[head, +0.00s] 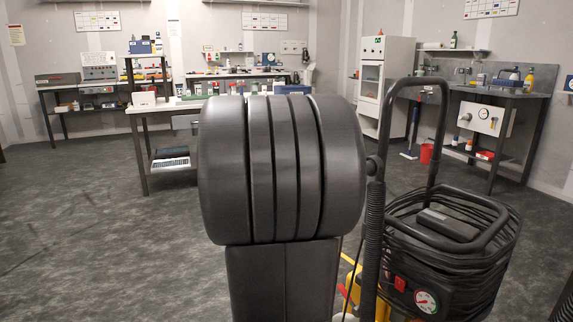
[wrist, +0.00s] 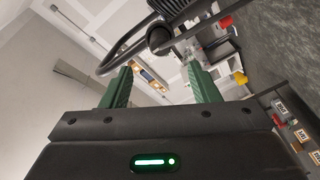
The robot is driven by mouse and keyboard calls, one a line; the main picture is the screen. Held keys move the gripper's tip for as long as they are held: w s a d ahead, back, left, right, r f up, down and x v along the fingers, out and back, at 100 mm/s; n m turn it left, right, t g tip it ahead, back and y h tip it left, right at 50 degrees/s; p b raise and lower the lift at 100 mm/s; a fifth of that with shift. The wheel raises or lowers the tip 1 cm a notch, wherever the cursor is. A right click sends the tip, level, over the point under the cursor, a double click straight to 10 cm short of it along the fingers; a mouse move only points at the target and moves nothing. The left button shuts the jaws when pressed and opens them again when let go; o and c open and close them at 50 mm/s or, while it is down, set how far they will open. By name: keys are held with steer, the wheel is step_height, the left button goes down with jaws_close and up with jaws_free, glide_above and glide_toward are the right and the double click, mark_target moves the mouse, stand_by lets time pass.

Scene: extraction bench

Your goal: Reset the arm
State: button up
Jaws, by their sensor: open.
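My gripper (wrist: 160,78) shows in the wrist view with two green fingers standing well apart. It is open, and nothing is between the fingers. Behind the gap are a wall and furniture at a distance, strongly tilted in the picture. In the head view, dark rounded links of my arm fill the middle and hide part of the room. My gripper does not show in that view.
In the head view, a white-topped bench (head: 142,109) stands behind my arm. A side table (head: 58,86) is at the left, a white cabinet (head: 398,55) at the back, and a sink bench (head: 533,94) at the right. A red bucket (head: 427,153) is on the floor. The left floor is clear.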

steer(key=b+x, duration=0.2)
steer(key=x, duration=0.8)
steer(key=shift+w+d, duration=0.2)
steer(key=shift+d, duration=0.1)
steer(key=p+v, duration=0.2)
steer(key=p, duration=0.1)
steer(key=shift+s+a+r, duration=0.15)
steer(key=shift+s+a, duration=0.1)
steer(key=shift+a, duration=0.1)
steer(key=shift+f, duration=0.2)
steer(key=shift+a, duration=0.15)
